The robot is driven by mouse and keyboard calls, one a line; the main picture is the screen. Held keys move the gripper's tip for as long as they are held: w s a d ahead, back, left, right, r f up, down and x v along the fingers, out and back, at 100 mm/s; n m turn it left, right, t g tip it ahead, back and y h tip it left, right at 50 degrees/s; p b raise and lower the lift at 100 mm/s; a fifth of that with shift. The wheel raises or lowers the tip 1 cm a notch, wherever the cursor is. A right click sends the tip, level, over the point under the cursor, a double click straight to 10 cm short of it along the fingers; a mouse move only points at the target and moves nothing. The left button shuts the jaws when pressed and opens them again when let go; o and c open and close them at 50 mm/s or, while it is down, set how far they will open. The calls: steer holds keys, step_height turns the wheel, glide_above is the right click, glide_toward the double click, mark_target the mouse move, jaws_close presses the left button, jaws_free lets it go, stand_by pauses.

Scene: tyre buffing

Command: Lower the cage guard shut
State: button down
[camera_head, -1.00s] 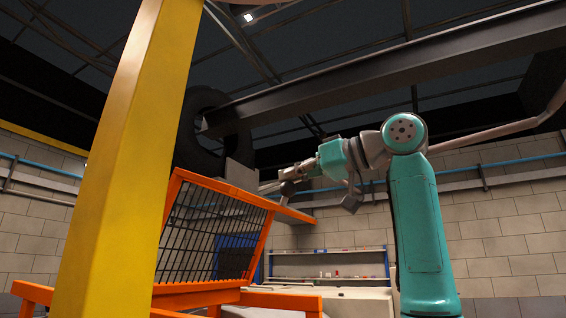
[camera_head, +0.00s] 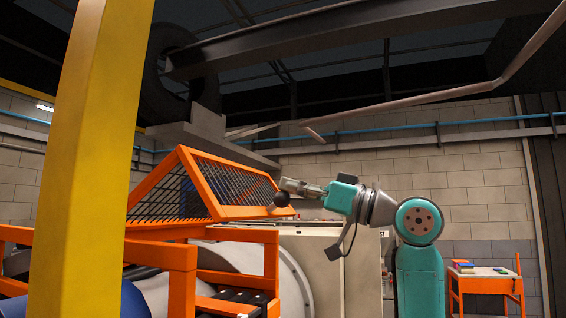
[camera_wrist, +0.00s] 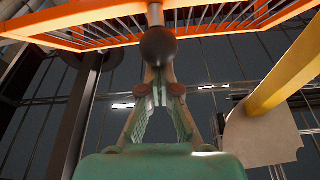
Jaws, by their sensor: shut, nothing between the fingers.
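The cage guard (camera_head: 200,183) is an orange frame with dark mesh, at left of centre in the head view. It stands tilted and raised above the machine. A dark ball knob (camera_head: 279,200) sits at its right corner. My gripper (camera_head: 284,186) is shut and empty beside this knob. In the wrist view the guard (camera_wrist: 90,43) crosses the top, and the ball (camera_wrist: 157,46) is right in front of my closed fingertips (camera_wrist: 158,78). I cannot tell whether they touch it.
A yellow post (camera_head: 82,160) stands close on the left. An orange lower frame (camera_head: 180,257) and a pale machine body (camera_head: 325,255) lie below the guard. A large tyre (camera_head: 165,75) is behind and above. An orange cart (camera_head: 485,284) stands at the right.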

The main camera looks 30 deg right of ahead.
step_height(320, 180, down, 19)
steer(key=t+y, duration=0.2)
steer(key=t, duration=0.2)
steer(key=shift+w+a, duration=0.3)
steer(key=shift+w, duration=0.1)
